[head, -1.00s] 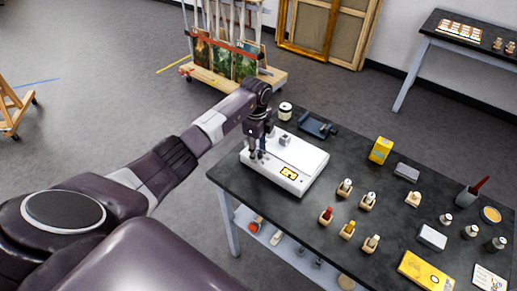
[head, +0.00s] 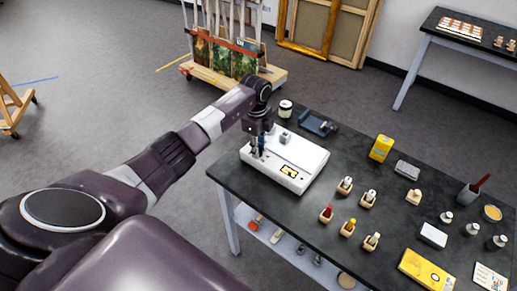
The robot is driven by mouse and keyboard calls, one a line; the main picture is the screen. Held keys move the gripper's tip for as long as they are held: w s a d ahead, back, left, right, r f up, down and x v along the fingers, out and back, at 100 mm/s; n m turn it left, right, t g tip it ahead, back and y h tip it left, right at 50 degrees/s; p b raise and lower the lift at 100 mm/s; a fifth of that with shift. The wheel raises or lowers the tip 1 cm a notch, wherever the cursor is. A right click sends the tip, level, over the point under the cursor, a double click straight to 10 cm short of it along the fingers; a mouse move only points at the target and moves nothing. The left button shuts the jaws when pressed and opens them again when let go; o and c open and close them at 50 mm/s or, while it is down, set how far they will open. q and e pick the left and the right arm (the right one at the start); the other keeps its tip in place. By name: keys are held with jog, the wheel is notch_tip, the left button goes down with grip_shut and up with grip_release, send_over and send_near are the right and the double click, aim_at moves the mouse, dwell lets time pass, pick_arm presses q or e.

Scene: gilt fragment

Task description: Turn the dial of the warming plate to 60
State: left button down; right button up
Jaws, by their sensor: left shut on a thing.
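The warming plate (head: 308,157) is a white box at the left end of the dark table. It has a small lit yellow display (head: 289,171) on its front right and a small grey block (head: 285,138) on its top. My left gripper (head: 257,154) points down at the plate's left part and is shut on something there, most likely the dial. The fingers and arm hide the dial, so its setting cannot be made out. The display is too small to read. My right gripper is not in view.
A white jar (head: 285,109) and a dark blue tray-like item (head: 318,124) stand behind the plate. Several small bottles in wooden blocks (head: 344,187) stand to its right, with a yellow box (head: 381,148) farther back. The dark table (head: 300,210) is bare in front of the plate.

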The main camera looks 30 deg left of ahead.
pick_arm(q)
jog(key=m+b, duration=0.3)
jog(key=m, duration=0.2)
jog(key=shift+a+f, duration=0.1)
jog(key=shift+f, duration=0.05)
jog(key=m+b, duration=0.3)
jog(key=m, duration=0.1)
jog(key=shift+w+h, duration=0.1)
jog(key=shift+h, duration=0.2)
jog(key=m+b, duration=0.3)
jog(key=m, duration=0.2)
jog(key=m+b, duration=0.2)
jog(key=m, duration=0.2)
jog(key=shift+w+m+g, duration=0.1)
jog(key=shift+m+g, duration=0.2)
jog(key=shift+g, duration=0.1)
jog(key=m+b, duration=0.2)
jog(key=m, duration=0.2)
jog(key=m+b, duration=0.1)
jog(key=m, duration=0.4)
jog(key=shift+g, duration=0.3)
jog(key=m, duration=0.4)
jog(key=shift+r+m+b, duration=0.2)
jog(key=shift+m+b, duration=0.1)
jog(key=shift+b, duration=0.05)
jog(key=m, duration=0.4)
jog(key=shift+m, duration=0.3)
